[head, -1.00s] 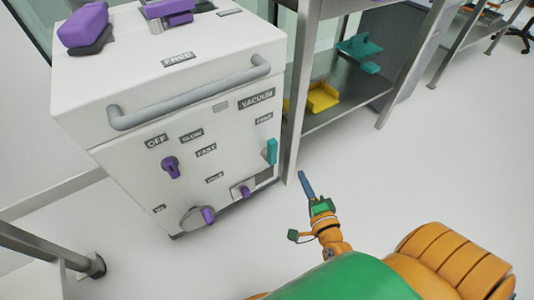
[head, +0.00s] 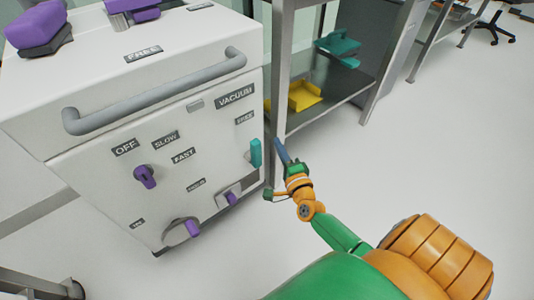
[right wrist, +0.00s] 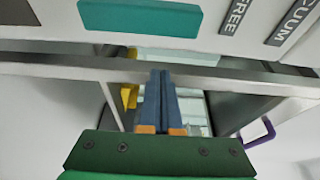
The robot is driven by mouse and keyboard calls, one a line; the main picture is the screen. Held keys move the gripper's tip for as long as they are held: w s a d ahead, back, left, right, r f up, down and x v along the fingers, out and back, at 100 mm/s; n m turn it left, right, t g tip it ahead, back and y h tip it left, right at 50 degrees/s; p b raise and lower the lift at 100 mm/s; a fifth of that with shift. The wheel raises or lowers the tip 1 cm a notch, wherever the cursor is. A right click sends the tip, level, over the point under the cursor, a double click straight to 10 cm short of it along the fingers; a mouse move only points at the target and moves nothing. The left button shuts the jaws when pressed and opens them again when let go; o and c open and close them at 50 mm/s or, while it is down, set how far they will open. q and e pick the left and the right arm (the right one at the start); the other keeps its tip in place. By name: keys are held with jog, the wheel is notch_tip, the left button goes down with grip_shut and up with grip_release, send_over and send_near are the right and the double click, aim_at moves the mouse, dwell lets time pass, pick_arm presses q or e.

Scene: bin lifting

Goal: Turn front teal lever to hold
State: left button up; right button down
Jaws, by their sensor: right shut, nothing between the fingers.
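The teal lever (head: 255,153) stands upright on the right side of the white machine's front (head: 100,185), below a FREE label (head: 244,118). In the right wrist view the teal lever (right wrist: 140,18) lies across the top, cut by the frame's upper edge. My right gripper (head: 279,146) is shut and empty, just right of the lever and apart from it in the head view. Its blue fingers (right wrist: 161,75) point up the right wrist view, below the lever. I cannot read a HOLD label. My left gripper is out of view.
Purple knobs (head: 145,177) sit on the machine front, with a grey handle bar (head: 155,95) above. A metal shelf unit (head: 330,115) with a yellow tray (head: 304,96) and a teal item (head: 338,46) stands close behind my right gripper.

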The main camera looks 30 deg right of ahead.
aim_at(253, 152)
pick_arm(q)
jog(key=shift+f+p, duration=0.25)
jog(key=shift+p, duration=0.1)
pick_arm(e)
jog(key=a, duration=0.3)
jog(key=shift+w+a, duration=0.35)
jog(key=shift+a, duration=0.05)
jog(key=shift+a, duration=0.1)
